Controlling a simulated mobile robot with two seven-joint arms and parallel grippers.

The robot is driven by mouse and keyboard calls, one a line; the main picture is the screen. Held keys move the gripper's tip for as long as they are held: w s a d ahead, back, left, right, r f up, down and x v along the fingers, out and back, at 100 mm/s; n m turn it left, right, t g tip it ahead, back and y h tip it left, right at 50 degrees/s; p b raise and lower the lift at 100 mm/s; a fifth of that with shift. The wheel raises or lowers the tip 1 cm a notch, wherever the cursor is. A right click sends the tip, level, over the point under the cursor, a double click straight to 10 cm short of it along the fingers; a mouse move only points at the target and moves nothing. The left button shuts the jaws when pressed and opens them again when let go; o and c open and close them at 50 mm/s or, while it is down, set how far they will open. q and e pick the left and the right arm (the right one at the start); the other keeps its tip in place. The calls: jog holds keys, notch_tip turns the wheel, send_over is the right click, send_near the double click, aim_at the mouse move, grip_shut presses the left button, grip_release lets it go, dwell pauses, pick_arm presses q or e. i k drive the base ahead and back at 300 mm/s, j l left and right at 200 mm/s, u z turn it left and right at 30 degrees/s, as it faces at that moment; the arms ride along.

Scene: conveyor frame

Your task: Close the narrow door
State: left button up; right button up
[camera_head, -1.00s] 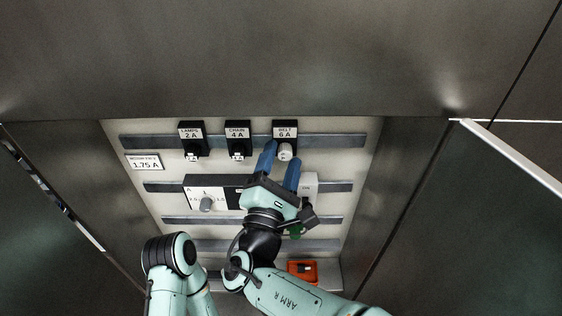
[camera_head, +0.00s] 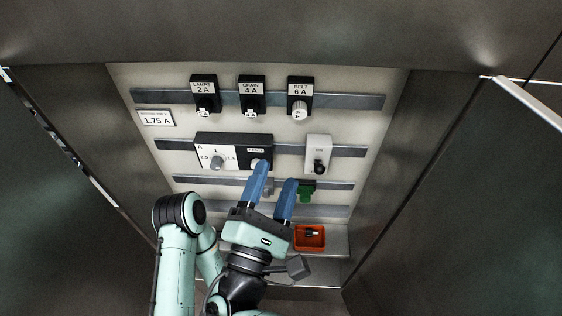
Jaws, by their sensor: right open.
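An open door panel, dark grey-green, stands on the left (camera_head: 45,190) and another on the right (camera_head: 480,190) of the cabinet opening. Both swing out towards me, and their outer parts run out of the picture. I cannot tell from this view which is the narrow door. My right gripper (camera_head: 275,175) is open, its two blue fingers apart, in front of the lower middle of the cabinet. Nothing shows held between the fingers, and it is away from both doors. My left gripper is not in view.
An orange tray (camera_head: 309,238) sits low down. Metal side walls flank the opening.

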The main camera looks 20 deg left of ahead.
aim_at(66, 251)
jog(key=k, duration=1)
